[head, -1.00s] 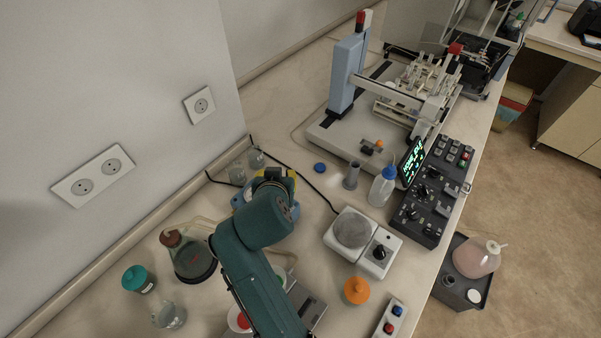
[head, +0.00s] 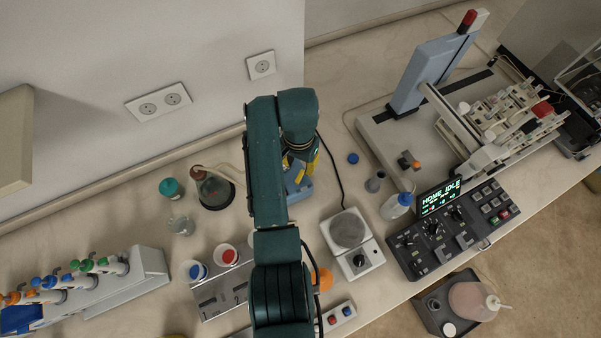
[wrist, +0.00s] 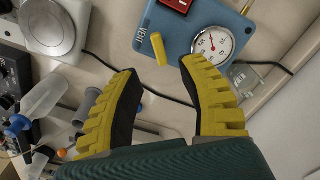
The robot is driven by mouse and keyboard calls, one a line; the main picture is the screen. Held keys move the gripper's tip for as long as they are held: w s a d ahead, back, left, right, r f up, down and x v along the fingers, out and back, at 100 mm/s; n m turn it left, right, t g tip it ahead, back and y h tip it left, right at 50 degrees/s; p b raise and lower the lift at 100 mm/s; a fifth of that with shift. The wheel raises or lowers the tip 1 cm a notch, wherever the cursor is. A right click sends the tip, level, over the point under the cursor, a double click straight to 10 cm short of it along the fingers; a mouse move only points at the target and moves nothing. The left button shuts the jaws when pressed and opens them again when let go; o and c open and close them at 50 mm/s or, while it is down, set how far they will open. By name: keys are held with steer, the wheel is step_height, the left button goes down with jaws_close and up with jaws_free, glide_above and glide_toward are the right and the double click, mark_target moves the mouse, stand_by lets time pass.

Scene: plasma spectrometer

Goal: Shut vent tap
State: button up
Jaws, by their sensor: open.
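The vent tap's yellow lever (wrist: 159,48) shows in the wrist view on a blue box (wrist: 185,38), beside the printed word VENT. The lever points toward the bottom of that picture. A round dial gauge (wrist: 213,45) with a red needle sits to its right. My gripper (wrist: 158,70) is open and empty, its yellow ridged fingers on either side of the lever's free end, with gaps to it. In the head view the blue box (head: 299,190) is partly hidden behind my arm, and the lever cannot be made out.
A glass flask (head: 214,190) with a tube stands left of my arm. A white stirrer plate (head: 352,243) and a black control panel (head: 455,232) are to the right. A cable (wrist: 100,62) runs by the blue box. The bench between flask and wall is mostly clear.

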mark_target(300, 176)
step_height(300, 176, down, 7)
steer(key=shift+f, duration=0.2)
jaws_close()
stand_by(0.3)
